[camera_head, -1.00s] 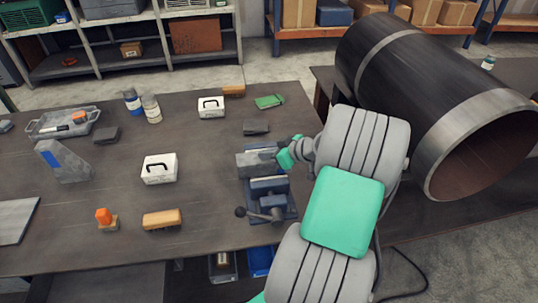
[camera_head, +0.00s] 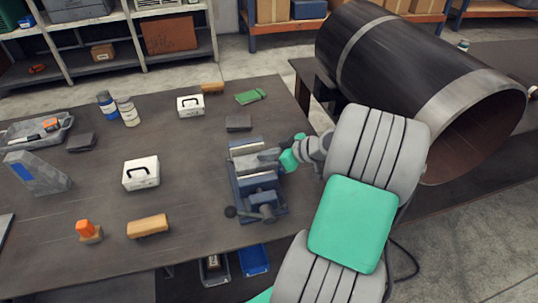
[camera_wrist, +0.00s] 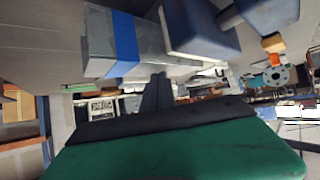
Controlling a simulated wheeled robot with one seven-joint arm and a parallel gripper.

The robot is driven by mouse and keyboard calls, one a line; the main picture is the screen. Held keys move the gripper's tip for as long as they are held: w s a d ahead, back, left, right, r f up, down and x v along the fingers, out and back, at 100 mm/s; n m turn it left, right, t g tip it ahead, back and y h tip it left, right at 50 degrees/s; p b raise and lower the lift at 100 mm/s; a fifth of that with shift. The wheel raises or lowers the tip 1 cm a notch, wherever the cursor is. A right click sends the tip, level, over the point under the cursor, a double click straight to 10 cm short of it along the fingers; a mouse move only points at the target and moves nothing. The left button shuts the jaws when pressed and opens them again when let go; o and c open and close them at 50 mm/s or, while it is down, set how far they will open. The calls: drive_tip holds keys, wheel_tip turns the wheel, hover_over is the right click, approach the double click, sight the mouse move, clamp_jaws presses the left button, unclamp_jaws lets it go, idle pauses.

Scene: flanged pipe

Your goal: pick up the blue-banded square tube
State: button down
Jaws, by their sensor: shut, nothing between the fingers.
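The blue-banded square tube (camera_wrist: 105,38) is a grey square bar at the upper left of the wrist view, with a blue band near its end. It lies beside a dark blue vise jaw (camera_wrist: 200,28). In the head view a grey piece (camera_head: 254,161), which looks like the tube, lies at the jaws of the blue bench vise (camera_head: 257,184); its band cannot be made out there. My gripper (camera_head: 268,155) reaches in from the right, close to this piece. Its dark fingers (camera_wrist: 156,95) are shut and empty, pointing toward the tube. Whether they touch it cannot be told.
The bench holds two white boxes (camera_head: 141,173) (camera_head: 190,105), a wooden block (camera_head: 148,226), an orange-topped piece (camera_head: 88,231) and a grey angled block with a blue patch (camera_head: 38,173). A large flanged pipe (camera_head: 415,75) stands right of the bench.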

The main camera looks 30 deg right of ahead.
drive_tip(key=shift+s+a+p, duration=0.15)
drive_tip(key=shift+a+p, duration=0.05)
drive_tip(key=shift+p, duration=0.15)
drive_tip(key=shift+b, duration=0.4)
